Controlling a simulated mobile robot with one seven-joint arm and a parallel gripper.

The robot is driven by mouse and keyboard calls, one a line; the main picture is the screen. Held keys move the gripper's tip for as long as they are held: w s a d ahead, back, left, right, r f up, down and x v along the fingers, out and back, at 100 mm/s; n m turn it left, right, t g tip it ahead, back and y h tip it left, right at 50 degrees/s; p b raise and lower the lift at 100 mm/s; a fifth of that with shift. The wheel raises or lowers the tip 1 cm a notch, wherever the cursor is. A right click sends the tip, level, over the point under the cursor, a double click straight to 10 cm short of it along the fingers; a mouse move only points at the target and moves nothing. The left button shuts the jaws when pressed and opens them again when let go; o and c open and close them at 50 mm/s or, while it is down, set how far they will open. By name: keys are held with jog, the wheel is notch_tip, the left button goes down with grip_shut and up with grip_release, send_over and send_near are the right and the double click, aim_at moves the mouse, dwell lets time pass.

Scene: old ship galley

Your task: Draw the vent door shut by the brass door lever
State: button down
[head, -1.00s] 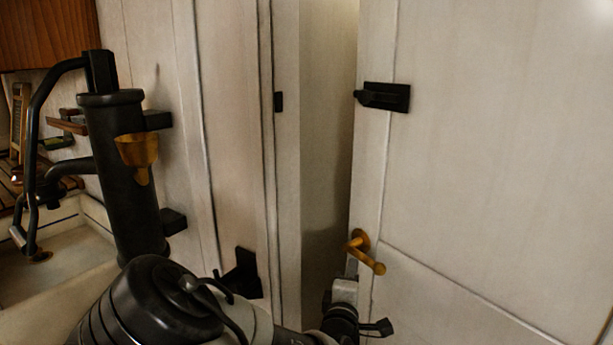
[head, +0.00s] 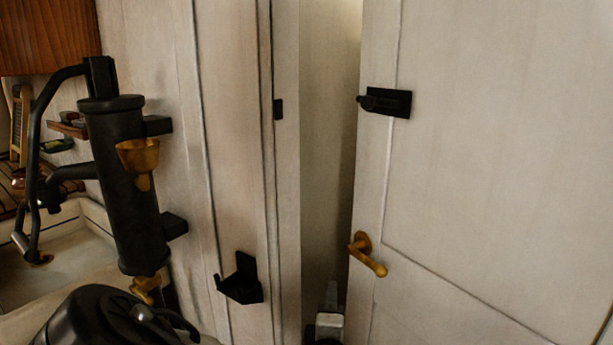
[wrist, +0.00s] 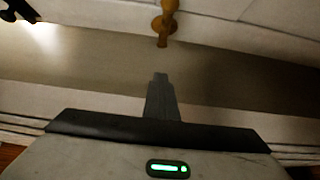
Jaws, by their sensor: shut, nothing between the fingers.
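The vent door (head: 490,170) is a pale panel standing ajar at the right of the head view, with a dark gap on its left side. The brass door lever (head: 368,255) is on the door's left edge and points right and down. It also shows at the top of the wrist view (wrist: 163,22). My gripper (head: 331,292) is at the foot of the gap, below and left of the lever and apart from it. In the wrist view my gripper's fingers (wrist: 160,95) are together and empty, pointing toward the lever.
A black latch (head: 385,102) is on the door above the lever. A black bracket (head: 240,280) sticks out from the wall left of the gap. A black pump (head: 125,185) with a brass spout stands at the left, beside a pale basin (head: 75,255).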

jog(key=s+a+n+y+p, duration=0.1)
jog(key=s+a+y+p, duration=0.1)
jog(key=s+a+p, duration=0.3)
jog(key=shift+s+a+n+p, duration=0.3)
jog(key=shift+s+a+p, duration=0.1)
jog(key=shift+s+p, duration=0.5)
jog(key=s+a+n+y+p, duration=0.1)
jog(key=s+a+y+p, duration=0.2)
jog(key=s+a, duration=0.3)
jog(key=shift+s+n+p, duration=0.3)
jog(key=shift+s+n, duration=0.1)
